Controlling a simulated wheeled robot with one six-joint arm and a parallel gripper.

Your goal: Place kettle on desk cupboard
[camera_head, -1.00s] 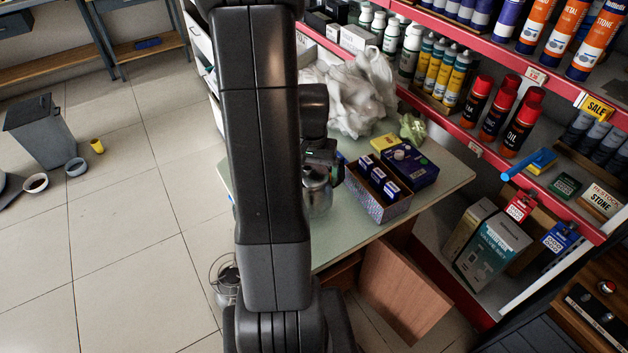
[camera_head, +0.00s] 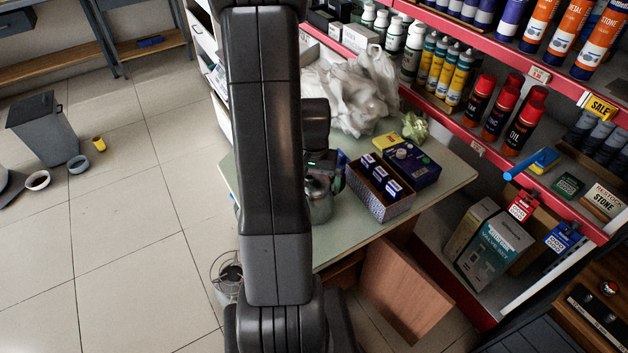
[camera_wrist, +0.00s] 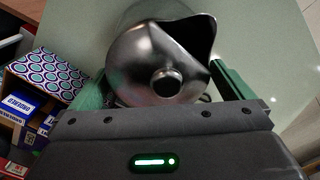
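The kettle (camera_wrist: 150,55) is shiny grey metal, with its wide dark mouth to the upper right in the wrist view. In the head view the kettle (camera_head: 321,207) shows beside my arm, at the desk cupboard's pale green top (camera_head: 352,230). My gripper (camera_wrist: 160,68) has one green finger on each side of the kettle. The fingers lie close to its sides, and I cannot tell whether they press on it. My arm hides part of the kettle in the head view. Whether its base touches the desktop is not clear.
An open box of small blue packs (camera_head: 380,190) and a blue box (camera_head: 411,163) stand right of the kettle. White plastic bags (camera_head: 345,95) lie behind. Red-edged shelves (camera_head: 480,150) rise at the right. Bare desktop shows in front of the open box.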

